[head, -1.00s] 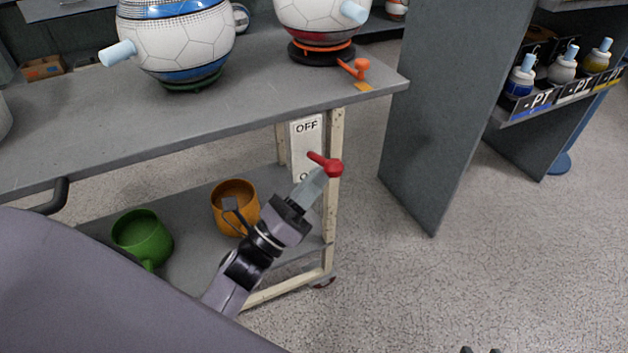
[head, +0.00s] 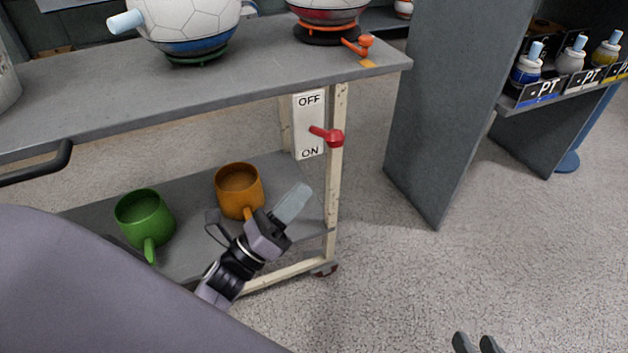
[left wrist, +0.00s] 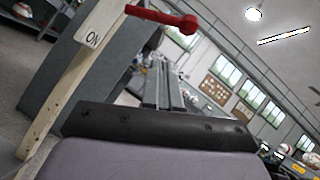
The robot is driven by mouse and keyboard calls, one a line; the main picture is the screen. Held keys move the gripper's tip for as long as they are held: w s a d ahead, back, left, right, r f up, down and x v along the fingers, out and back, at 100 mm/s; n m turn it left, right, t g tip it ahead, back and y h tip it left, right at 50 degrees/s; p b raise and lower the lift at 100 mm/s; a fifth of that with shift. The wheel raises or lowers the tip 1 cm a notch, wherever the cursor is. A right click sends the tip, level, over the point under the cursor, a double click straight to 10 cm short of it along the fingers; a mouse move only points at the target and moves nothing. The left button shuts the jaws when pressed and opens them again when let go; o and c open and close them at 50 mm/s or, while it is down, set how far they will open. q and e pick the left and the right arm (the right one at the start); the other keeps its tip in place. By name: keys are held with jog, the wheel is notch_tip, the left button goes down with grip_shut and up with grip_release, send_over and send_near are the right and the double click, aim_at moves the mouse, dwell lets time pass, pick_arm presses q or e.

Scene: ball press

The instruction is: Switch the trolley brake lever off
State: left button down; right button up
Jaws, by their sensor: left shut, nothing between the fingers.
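The red brake lever (head: 333,137) sits on the trolley's white plate (head: 308,121), between OFF above and ON below. It lies nearly level, slightly tilted, at about mid-height between the words. In the left wrist view the red lever (left wrist: 165,16) is at the top, above the word ON. My left gripper (head: 293,203) is shut and empty, below and left of the lever, apart from it. Its fingers (left wrist: 163,85) show mid-frame in the left wrist view. My right gripper (head: 476,343) shows only its two separated fingertips at the bottom edge of the head view.
The grey trolley (head: 190,85) has an orange mug (head: 238,185) and a green mug (head: 143,215) on its lower shelf, near my left arm. An orange lever (head: 359,45) is on its top. A dark panel (head: 440,120) stands to the right. Open floor lies between.

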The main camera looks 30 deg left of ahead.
pick_arm(q)
jog(key=v, duration=0.5)
jog(key=shift+a+f, duration=0.1)
dwell(0.4)
